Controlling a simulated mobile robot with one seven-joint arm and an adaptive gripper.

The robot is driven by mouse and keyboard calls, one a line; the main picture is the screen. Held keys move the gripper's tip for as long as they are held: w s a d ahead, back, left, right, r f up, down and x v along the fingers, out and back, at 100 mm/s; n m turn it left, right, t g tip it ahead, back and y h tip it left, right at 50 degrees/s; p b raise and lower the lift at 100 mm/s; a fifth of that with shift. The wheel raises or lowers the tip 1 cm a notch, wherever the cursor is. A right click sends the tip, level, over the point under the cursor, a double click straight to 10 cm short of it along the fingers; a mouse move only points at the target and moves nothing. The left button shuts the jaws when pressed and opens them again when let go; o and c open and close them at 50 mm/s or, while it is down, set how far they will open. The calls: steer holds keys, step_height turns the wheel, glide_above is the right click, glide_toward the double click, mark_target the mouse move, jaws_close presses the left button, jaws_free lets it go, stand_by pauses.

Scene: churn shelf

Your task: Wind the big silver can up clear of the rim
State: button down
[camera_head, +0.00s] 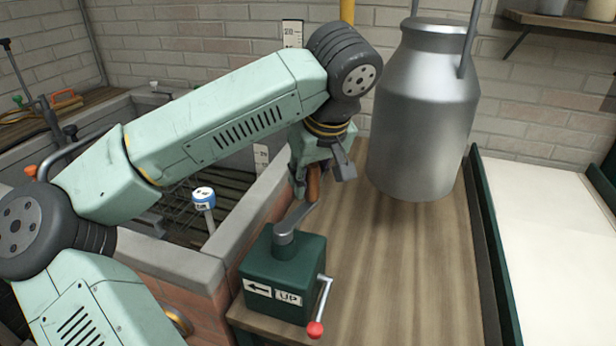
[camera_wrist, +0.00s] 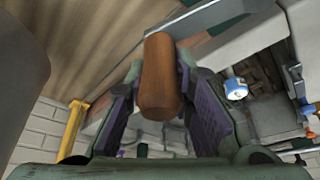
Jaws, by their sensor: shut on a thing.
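The big silver can (camera_head: 420,115) hangs upright by its bail at the upper right. Its base appears over the wooden bench (camera_head: 400,270); I cannot tell if there is a gap below. The stone rim (camera_head: 262,205) of the brick trough lies left of the can. My gripper (camera_head: 316,178) is shut on the brown wooden crank handle (camera_head: 313,188). The handle also shows between the fingers in the wrist view (camera_wrist: 160,75). Its grey crank arm (camera_head: 297,215) joins the top of the green winch box (camera_head: 285,270), which carries a left arrow and "UP".
A small lever with a red knob (camera_head: 315,330) sits on the winch box's right side. A blue-and-white capped item (camera_head: 203,195) stands in the trough. A yellow post (camera_head: 347,12) rises behind my arm. A green-edged white surface (camera_head: 555,250) lies at right.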

steer(key=s+d, duration=0.2)
steer(key=s, duration=0.1)
steer(key=s+d+b, duration=0.1)
steer(key=shift+s+d+f, duration=0.15)
steer(key=shift+s+d, duration=0.1)
steer(key=shift+s, duration=0.05)
steer(key=s, duration=0.3)
steer(key=shift+s+d, duration=0.3)
steer(key=shift+s, duration=0.05)
steer(key=c, duration=1.3)
jaws_free()
steer(key=shift+a, duration=0.2)
steer(key=shift+d+r, duration=0.1)
steer(key=shift+r, duration=0.1)
